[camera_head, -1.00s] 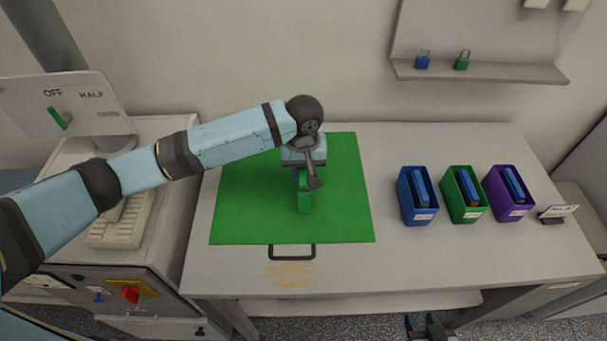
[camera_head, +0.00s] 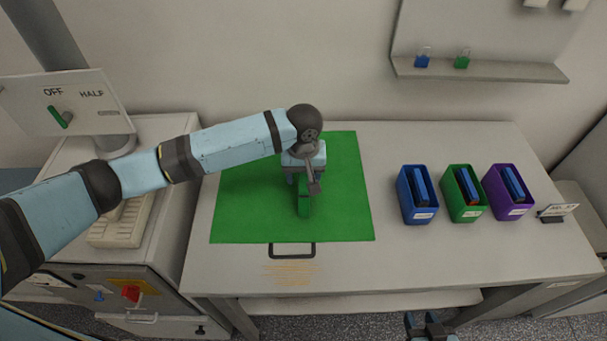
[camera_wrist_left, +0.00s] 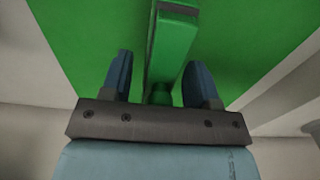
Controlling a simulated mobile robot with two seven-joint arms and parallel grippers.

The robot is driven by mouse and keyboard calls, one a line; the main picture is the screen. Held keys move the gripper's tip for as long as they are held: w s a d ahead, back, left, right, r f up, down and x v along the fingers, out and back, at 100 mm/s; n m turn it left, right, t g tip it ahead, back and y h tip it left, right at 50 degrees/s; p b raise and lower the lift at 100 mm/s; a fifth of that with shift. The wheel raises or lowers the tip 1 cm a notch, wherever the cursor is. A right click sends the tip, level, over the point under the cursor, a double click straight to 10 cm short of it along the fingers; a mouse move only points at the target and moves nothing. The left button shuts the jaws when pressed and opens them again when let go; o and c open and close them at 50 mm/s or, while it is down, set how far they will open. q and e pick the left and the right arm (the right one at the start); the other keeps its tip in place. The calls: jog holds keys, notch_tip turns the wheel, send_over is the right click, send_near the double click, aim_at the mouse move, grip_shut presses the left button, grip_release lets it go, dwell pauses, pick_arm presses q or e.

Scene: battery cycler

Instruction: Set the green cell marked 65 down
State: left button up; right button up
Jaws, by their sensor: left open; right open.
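The green cell (camera_head: 304,203) stands on the green mat (camera_head: 343,218) on the table, below my left gripper in the head view. Its number cannot be read. In the left wrist view the green cell (camera_wrist_left: 172,48) lies between the two blue fingers of my left gripper (camera_wrist_left: 160,82), with a gap showing on both sides. My left gripper (camera_head: 303,178) is open around the upper end of the cell. My right gripper (camera_head: 428,324) is open and empty at the bottom edge of the head view, in front of the table.
Blue (camera_head: 419,215), green (camera_head: 466,213) and purple (camera_head: 511,209) bins holding cells stand on the right of the table. A small sign (camera_head: 556,212) stands beside them. A black handle (camera_head: 292,252) is at the mat's front edge. The table between mat and bins is clear.

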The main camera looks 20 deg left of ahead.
pick_arm(q)
notch_tip(320, 180, up, 12)
jog(key=shift+f+b, duration=0.1)
jog(key=shift+b, duration=0.35)
jog(key=shift+s, duration=0.1)
